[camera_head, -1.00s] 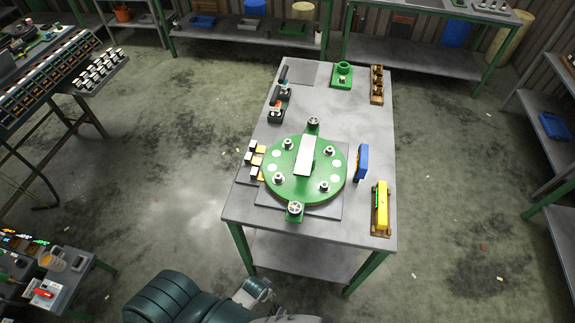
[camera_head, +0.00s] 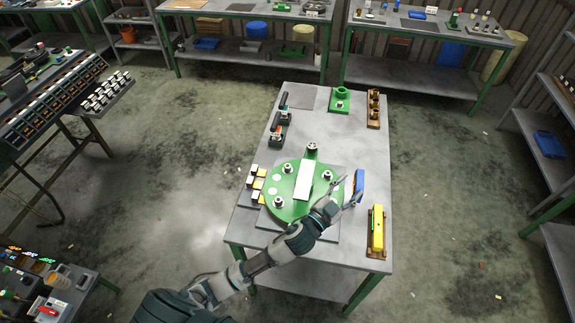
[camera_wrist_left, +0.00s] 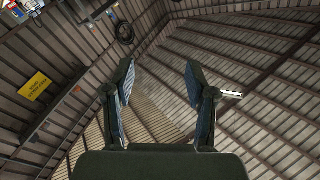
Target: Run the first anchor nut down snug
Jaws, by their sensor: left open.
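A green round disperser plate (camera_head: 283,212) lies on a grey base on the table, with a white bar (camera_head: 304,180) across its middle. Several silver nuts stand on the plate, including one at upper left (camera_head: 287,168), one at right (camera_head: 327,175) and one at lower left (camera_head: 278,201). Another nut (camera_head: 311,147) sits on the back lug. I cannot tell which is the first anchor nut. My left gripper (camera_head: 349,189) is open and empty over the plate's right side; its arm hides the plate's front right part. In the left wrist view the fingers (camera_wrist_left: 158,76) stand apart with nothing between them.
A blue block (camera_head: 359,181) stands right beside the gripper. A yellow tool (camera_head: 378,229) lies in a wooden holder at the right edge. Small blocks (camera_head: 257,184) are left of the plate. A green fixture (camera_head: 340,101) and a wooden rack (camera_head: 373,110) are at the back. The table's middle back is clear.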

